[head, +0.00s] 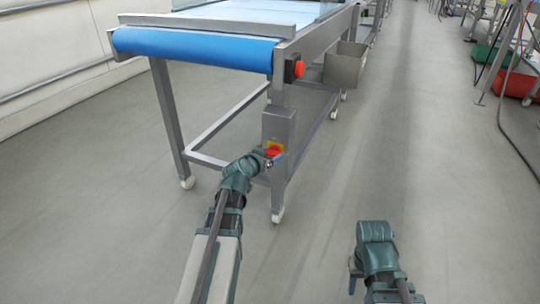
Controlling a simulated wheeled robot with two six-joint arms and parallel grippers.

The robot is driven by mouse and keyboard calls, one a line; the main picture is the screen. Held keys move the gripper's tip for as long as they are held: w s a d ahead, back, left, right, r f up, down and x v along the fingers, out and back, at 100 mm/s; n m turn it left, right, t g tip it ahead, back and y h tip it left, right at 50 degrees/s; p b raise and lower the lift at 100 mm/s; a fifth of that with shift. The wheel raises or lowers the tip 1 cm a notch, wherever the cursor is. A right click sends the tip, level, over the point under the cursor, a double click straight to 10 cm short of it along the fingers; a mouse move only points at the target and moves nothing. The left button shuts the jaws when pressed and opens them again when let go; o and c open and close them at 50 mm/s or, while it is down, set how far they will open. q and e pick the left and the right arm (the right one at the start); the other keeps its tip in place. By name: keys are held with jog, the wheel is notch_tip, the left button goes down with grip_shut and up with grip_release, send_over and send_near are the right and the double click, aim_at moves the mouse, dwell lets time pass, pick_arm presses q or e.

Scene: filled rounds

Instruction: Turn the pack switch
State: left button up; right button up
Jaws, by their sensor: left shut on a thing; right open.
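The pack switch (274,150) is a red knob on a yellow plate. It sits on a grey box (278,127) fixed to the near right leg of the conveyor. My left gripper (268,160) is at the switch and shut on its red knob; the fingers are small here and partly hidden by my wrist. The knob's exact angle is too small to tell. My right gripper (354,279) is open and empty, low over the floor at the bottom right, away from the conveyor.
The conveyor (190,50) has a blue belt end and a steel frame on white castors. A red button (298,68) is on its side above the switch box. A steel bin (345,65) hangs further back. Red crates (512,82) stand far right. The floor aisle right of the conveyor is clear.

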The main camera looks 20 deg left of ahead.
dwell(0.6)
pick_arm(q)
jog(key=o, duration=1.4)
